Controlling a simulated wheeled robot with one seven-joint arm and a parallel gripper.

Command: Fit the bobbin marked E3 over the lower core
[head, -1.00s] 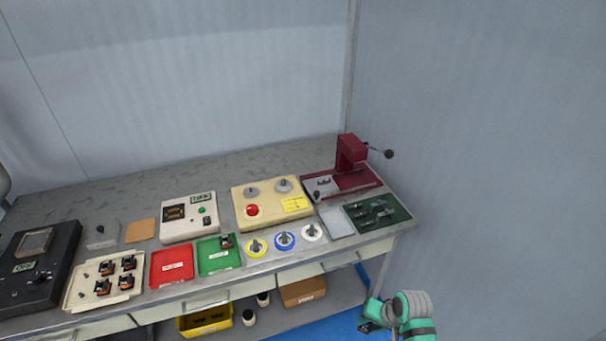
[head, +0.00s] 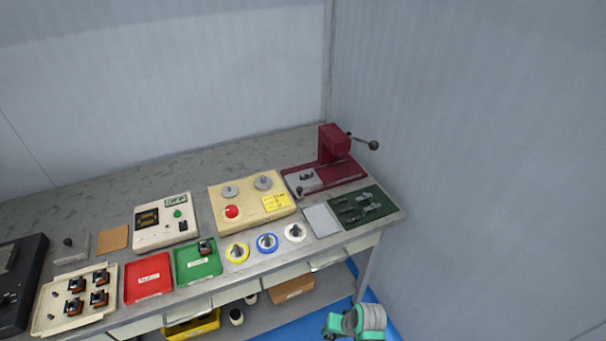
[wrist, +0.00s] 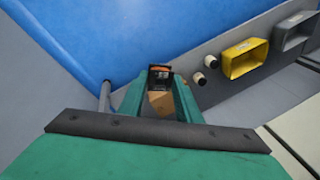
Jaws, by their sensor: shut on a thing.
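My gripper (wrist: 160,82) is shut on a black and orange bobbin (wrist: 160,73) in the wrist view. It holds the bobbin above the floor, in front of the bench; no marking on it is readable. In the head view my teal arm shows at the bottom edge, and its fingertips and the bobbin cannot be made out. A dark red press (head: 333,150) stands at the bench's right end, with a grey block (head: 304,180) on its base. A small dark part sits on that block; I cannot tell whether it is the lower core.
A dark green tray (head: 385,212) with several dark parts lies before the press, beside a pale pad (head: 322,221). Several bobbins sit in a cream tray (head: 52,317); another is in a green tray (head: 190,270). A grey wall bounds the right.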

